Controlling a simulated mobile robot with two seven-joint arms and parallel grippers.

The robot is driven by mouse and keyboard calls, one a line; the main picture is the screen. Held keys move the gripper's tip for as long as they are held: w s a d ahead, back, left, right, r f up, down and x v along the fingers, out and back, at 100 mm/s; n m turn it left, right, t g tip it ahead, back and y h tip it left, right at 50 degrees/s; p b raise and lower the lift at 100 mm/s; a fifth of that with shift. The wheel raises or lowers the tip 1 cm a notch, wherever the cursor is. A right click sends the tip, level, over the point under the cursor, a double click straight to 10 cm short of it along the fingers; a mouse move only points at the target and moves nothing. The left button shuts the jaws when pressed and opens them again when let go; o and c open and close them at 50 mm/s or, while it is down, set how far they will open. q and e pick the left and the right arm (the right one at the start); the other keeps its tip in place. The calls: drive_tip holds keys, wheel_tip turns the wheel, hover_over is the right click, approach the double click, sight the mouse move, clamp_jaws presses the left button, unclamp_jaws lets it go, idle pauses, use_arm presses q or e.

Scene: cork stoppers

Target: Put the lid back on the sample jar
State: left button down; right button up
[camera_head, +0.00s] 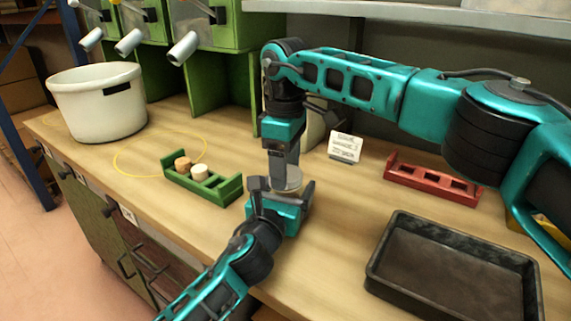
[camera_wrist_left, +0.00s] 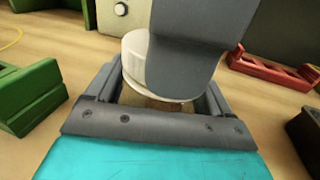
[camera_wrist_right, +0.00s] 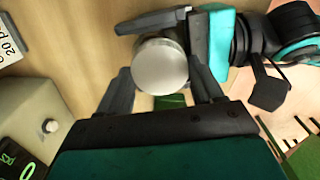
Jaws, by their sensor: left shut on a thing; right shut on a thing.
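The lid (camera_wrist_right: 160,66) is a round pale disc between my right gripper's fingers in the right wrist view. It also shows as a white cap in the left wrist view (camera_wrist_left: 134,52), partly hidden by a grey right finger. The sample jar (camera_wrist_left: 142,98) is directly below it, between my left gripper's fingers, mostly hidden. My left gripper (camera_head: 281,192) is shut on the jar, low over the bench. My right gripper (camera_head: 285,170) points down from above, shut on the lid. The lid is over the jar; I cannot tell whether it is seated.
A green rack (camera_head: 225,188) with two corks stands to the left, and a white pot (camera_head: 98,105) farther left. A red rack (camera_head: 432,186), a small sign (camera_head: 345,146) and a dark tray (camera_head: 452,275) are to the right. Green cabinets (camera_head: 225,75) stand behind.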

drive_tip(key=shift+m, duration=0.9)
drive_tip(key=o, duration=1)
drive_tip(key=shift+r, duration=2.3)
drive_tip(key=shift+n, duration=0.3)
drive_tip(key=shift+c, duration=0.3)
